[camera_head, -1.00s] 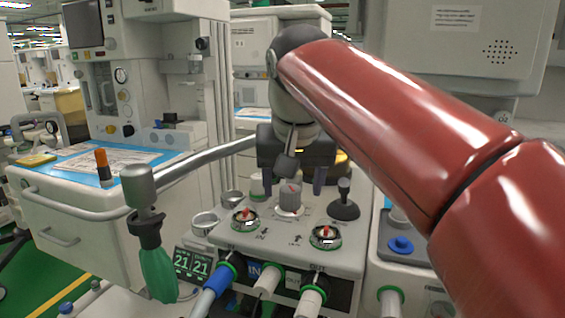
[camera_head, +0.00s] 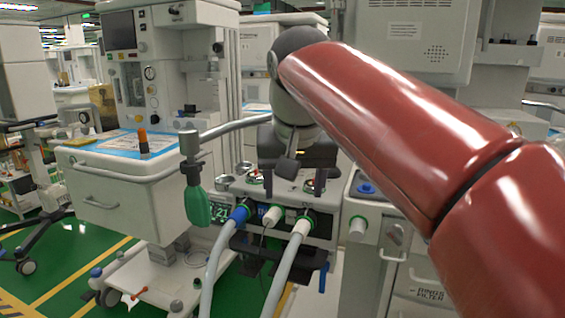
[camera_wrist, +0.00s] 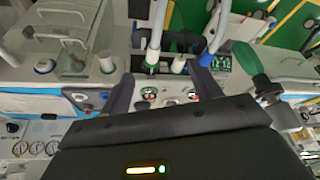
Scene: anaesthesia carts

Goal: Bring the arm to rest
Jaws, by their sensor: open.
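My red arm (camera_head: 400,125) reaches in from the right and bends down at a grey joint. My gripper (camera_head: 293,182) hangs at its end, in front of the carts, and its dark body hides part of the panel behind. In the wrist view my gripper (camera_wrist: 160,80) shows two dark fingers spread apart with nothing between them. Beyond the fingers is the cart panel (camera_wrist: 170,97) with its dials and hose ports. I cannot tell the exact gap between fingers and panel.
A green bag (camera_head: 197,207) hangs from a grey post left of the panel. Hoses (camera_head: 281,275) run down from the panel's ports. A cart with a drawer (camera_head: 112,200) stands left, another cart (camera_head: 385,240) right. Green floor (camera_head: 60,255) is open at lower left.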

